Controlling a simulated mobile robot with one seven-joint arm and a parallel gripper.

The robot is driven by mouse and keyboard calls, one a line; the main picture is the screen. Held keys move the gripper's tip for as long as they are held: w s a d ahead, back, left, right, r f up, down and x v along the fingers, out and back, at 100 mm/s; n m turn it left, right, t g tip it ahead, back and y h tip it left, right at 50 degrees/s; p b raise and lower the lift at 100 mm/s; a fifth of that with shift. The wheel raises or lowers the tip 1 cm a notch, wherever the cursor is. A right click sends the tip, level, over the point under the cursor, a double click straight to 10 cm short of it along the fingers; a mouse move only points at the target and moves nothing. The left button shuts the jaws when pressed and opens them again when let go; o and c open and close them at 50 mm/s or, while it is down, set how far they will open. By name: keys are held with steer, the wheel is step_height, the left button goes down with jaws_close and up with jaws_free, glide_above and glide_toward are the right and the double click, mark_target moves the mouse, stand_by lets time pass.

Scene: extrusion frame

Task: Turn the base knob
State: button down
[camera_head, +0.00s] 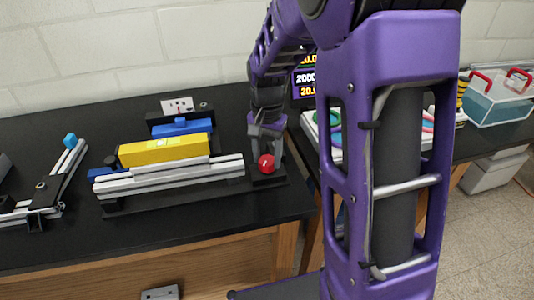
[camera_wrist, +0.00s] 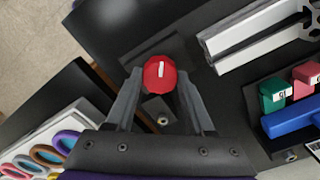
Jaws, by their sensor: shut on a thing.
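The base knob (camera_head: 266,163) is a red round knob with a white line on its top. It sits on a dark base at the right end of the extrusion frame (camera_head: 175,180). My gripper (camera_head: 265,140) comes down over it. In the wrist view the knob (camera_wrist: 159,74) sits between the tips of my two fingers (camera_wrist: 160,90), which are shut on its sides. The white line points nearly straight up in that view, with a slight tilt. The far side of the knob is hidden in the head view.
A yellow block (camera_head: 165,149) lies behind the silver rails, with a blue part (camera_head: 182,127) behind it. Another rail assembly (camera_head: 45,190) stands at the left. A tray with coloured rings (camera_head: 335,125) is at the right. The black tabletop is clear in front.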

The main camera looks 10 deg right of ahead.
mark_target(267, 160)
steer(key=m+p, duration=0.1)
steer(key=m, duration=0.3)
steer(key=shift+r, duration=0.15)
steer(key=shift+m+p, duration=0.8)
steer(key=shift+m, duration=1.3)
steer(key=shift+c, duration=1.3)
jaws_free()
step_height(267, 160, up, 17)
steer(key=shift+r, duration=0.15)
